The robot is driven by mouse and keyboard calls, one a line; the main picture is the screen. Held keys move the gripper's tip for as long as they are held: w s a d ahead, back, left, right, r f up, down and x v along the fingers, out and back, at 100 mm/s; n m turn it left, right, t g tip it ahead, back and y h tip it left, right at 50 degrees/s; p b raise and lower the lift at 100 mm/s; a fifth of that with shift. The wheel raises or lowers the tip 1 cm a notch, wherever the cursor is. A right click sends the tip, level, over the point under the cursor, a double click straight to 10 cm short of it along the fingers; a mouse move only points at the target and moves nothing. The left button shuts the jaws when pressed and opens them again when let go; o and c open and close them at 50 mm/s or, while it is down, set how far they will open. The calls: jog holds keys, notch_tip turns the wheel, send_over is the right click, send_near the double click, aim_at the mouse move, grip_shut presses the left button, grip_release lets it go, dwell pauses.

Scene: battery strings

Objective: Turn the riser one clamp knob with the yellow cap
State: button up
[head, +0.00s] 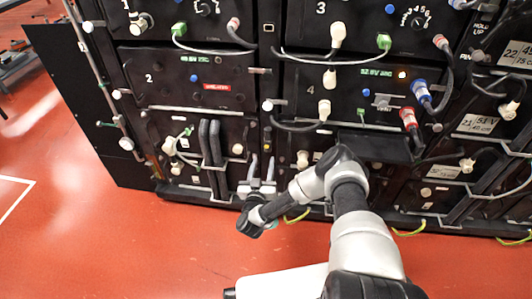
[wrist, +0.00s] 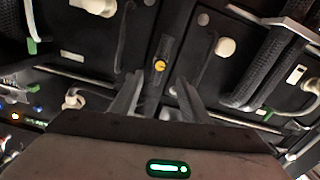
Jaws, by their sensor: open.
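The knob with the yellow cap (wrist: 160,66) sits on a dark vertical strip between the cabinet bays in the wrist view. It lies just beyond and between my fingertips, with a visible gap. My gripper (wrist: 158,82) is open and empty, with one finger on each side of the strip. In the head view my gripper (head: 261,165) is low at the front of the rack, pointing at the strip between the lower bays.
Thick black hoses (head: 210,142) stand left of my gripper, also seen in the wrist view (wrist: 262,68). White-capped plugs (head: 303,158) and cables stick out of the battery modules nearby. The red floor (head: 150,250) in front is mostly clear.

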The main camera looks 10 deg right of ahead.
aim_at(267, 146)
jog(key=b+x, duration=0.2)
jog(key=x, duration=0.6)
jog(key=shift+c, duration=0.5)
jog(key=c, duration=1)
jog(key=shift+o, duration=0.2)
